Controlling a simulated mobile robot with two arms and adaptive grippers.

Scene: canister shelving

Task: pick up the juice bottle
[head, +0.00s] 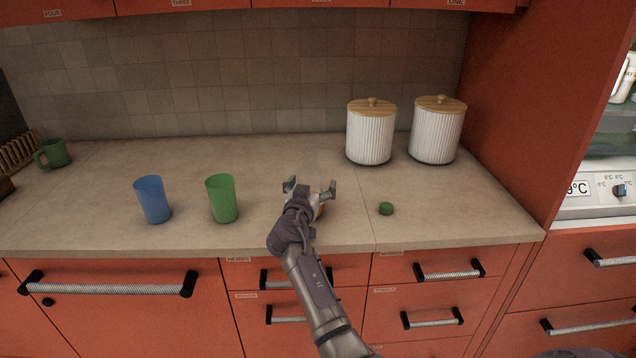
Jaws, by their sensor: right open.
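My right gripper (310,187) is over the middle of the counter, with its two fingers spread apart. A small patch of orange (320,207) shows just beside and behind its palm. It may be part of the juice bottle, but my gripper and wrist hide most of it, so I cannot tell its shape or whether it lies between the fingers. No other juice bottle is plainly visible. My left gripper is not in view.
A small round green item (386,208) lies right of my gripper. A green cup (222,199) and a blue cup (153,200) stand to the left, a green mug (54,154) farther left. Two ribbed white canisters (370,135) (437,132) stand at the back right of the counter (270,150).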

